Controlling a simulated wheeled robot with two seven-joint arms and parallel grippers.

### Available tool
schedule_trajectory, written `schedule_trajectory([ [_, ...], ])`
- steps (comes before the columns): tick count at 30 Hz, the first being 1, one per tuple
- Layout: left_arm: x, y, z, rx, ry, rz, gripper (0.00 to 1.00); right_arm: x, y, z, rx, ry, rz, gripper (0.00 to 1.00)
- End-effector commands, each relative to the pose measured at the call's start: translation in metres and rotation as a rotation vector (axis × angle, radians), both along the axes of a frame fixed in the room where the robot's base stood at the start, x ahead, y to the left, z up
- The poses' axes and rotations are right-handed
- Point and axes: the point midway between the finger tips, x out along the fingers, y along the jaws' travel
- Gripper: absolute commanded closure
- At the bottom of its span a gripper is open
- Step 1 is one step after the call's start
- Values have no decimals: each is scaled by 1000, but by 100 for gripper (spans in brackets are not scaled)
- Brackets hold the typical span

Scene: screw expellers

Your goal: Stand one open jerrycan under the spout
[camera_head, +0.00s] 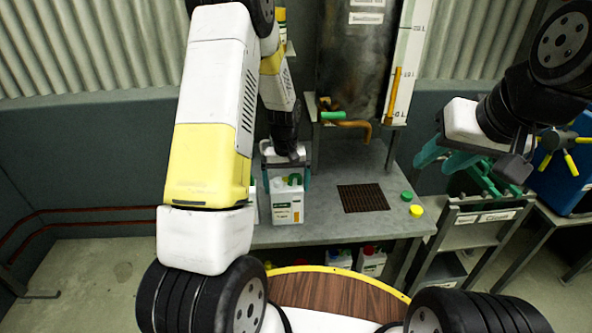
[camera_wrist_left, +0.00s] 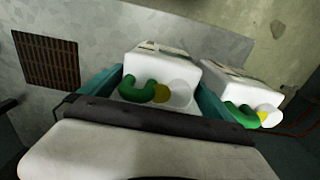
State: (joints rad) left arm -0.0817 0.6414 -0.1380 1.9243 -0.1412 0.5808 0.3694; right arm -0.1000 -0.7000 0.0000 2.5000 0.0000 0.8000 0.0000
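A white jerrycan (camera_head: 288,207) with a green handle and a label stands on the grey bench. In the left wrist view this jerrycan (camera_wrist_left: 160,63) sits between my teal fingers. My left gripper (camera_head: 287,178) reaches down around its top, one finger along each side, with no clear gap in the left wrist view. A yellow spot and a pale disc show beside the handle; I cannot tell whether its mouth is open. A second white jerrycan (camera_wrist_left: 240,83) stands beside it. The orange-brown spout (camera_head: 358,125) is above the bench, further right. My right gripper (camera_head: 448,160) is open and empty.
A dark grate (camera_head: 362,198) is set in the bench below the spout, and nothing stands on it. A green cap (camera_head: 406,196) and a yellow cap (camera_head: 417,210) lie to its right. More containers (camera_head: 371,262) are under the bench. A blue drum (camera_head: 570,165) is at right.

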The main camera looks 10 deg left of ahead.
Motion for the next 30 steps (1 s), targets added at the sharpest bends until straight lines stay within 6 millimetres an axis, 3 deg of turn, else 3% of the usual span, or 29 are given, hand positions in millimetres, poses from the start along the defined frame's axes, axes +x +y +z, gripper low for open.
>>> schedule_trajectory([
  [5,1,0,11,0,-3,0,0,0,0,0,0,0,0,64],
  [18,0,0,99,0,-3,0,0,0,0,0,0,0,0,64],
  [25,0,0,123,-2,-4,-1,0,0,0,0,0,0,0,64],
  [30,-18,-2,160,-29,-58,-26,0,0,0,0,0,0,0,64],
])
